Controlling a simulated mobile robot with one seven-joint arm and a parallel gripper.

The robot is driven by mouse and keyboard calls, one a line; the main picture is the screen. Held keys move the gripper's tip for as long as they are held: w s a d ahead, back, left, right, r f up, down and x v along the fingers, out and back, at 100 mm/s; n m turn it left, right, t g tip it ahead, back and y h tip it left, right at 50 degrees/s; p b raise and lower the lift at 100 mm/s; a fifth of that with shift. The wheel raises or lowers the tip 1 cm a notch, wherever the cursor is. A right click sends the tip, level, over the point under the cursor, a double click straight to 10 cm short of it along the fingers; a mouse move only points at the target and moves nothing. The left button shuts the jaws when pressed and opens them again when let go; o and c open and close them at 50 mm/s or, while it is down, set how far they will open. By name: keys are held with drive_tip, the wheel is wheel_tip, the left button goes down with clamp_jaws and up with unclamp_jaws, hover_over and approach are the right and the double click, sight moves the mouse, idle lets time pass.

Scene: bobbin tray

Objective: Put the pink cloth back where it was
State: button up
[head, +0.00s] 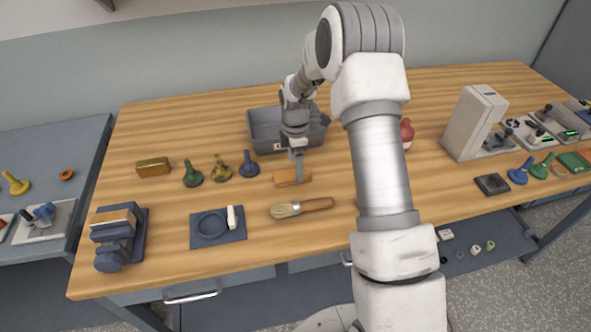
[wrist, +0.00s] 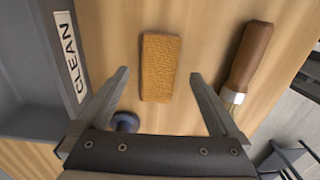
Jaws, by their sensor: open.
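I see no pink cloth in either view. An orange-brown, rough-textured block (head: 290,178) lies on the wooden table in front of the grey bin. In the wrist view this block (wrist: 159,68) lies ahead of and between the fingers, not gripped. My gripper (head: 296,160) is open and empty above the table near the block; its fingers (wrist: 160,80) also show in the wrist view. The grey bin (head: 262,115) stands behind my gripper, its inside partly hidden by my arm. A "CLEAN" label (wrist: 69,50) is on its wall in the wrist view.
A brush (head: 303,207) lies in front of the block. Blue (head: 249,166), yellow-patterned and green knobbed pieces stand to the left, near a brass-coloured block (head: 153,167). A dark blue tray (head: 220,236) holds a white piece. A red item (head: 407,132) is partly behind my arm.

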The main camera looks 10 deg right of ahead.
drive_tip(key=s+r+m+t, duration=0.1)
drive_tip(key=s+r+m, duration=0.25)
drive_tip(key=r, duration=1.35)
drive_tip(key=s+r+m+t, duration=0.2)
drive_tip(key=s+r+m, duration=0.2)
drive_tip(key=s+r, duration=0.5)
drive_tip(key=s+a+r+m+t, duration=0.1)
drive_tip(key=s+r+m+t, duration=0.1)
drive_tip(key=s+m, duration=0.8)
drive_tip(key=shift+s+r+t, duration=0.3)
drive_tip(key=shift+s+r, duration=0.15)
drive_tip(key=shift+s, duration=4)
